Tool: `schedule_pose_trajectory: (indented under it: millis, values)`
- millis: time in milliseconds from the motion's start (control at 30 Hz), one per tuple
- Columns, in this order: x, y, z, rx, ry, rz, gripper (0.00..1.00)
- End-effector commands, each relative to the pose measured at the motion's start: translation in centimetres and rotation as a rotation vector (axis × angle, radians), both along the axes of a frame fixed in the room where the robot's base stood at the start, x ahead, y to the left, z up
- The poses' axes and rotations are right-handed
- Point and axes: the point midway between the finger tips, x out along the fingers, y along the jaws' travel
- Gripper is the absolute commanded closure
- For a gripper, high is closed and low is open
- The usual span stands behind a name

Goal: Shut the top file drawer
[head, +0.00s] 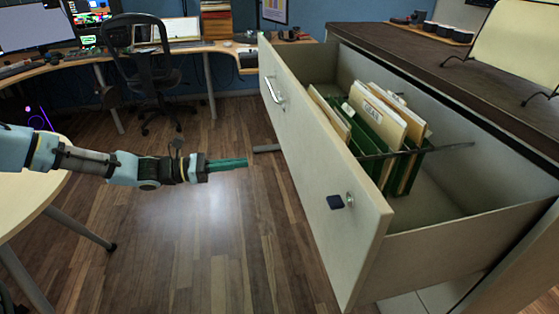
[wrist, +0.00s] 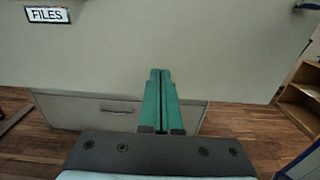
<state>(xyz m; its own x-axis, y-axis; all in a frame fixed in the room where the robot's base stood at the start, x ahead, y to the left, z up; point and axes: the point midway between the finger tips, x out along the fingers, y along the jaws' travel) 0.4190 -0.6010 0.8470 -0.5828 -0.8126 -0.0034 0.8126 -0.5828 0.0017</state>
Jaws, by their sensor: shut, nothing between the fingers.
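The top file drawer (head: 345,210) stands pulled far out of the cabinet on the right in the head view. In the wrist view the closed fingers (wrist: 160,75) point at a pale panel (wrist: 190,45) bearing a FILES label (wrist: 48,14).
A round wooden table (head: 30,185) is at the left edge. A black office chair (head: 145,60) and a corner desk (head: 190,47) are at the back. The cabinet top (head: 440,65) carries a tray with cups.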

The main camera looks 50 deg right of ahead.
Motion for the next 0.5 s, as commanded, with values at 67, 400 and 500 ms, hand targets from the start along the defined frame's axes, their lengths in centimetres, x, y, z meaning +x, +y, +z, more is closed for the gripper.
schedule_pose_trajectory:
  millis: [67,400,500]
  values:
    - [-0.3,-0.6,0.2,-0.004,0.009,0.002,1.00]
    - [-4.0,-5.5,0.4,-0.003,0.008,-0.001,1.00]
    - [-5.2,-7.2,0.4,-0.002,0.008,-0.001,1.00]
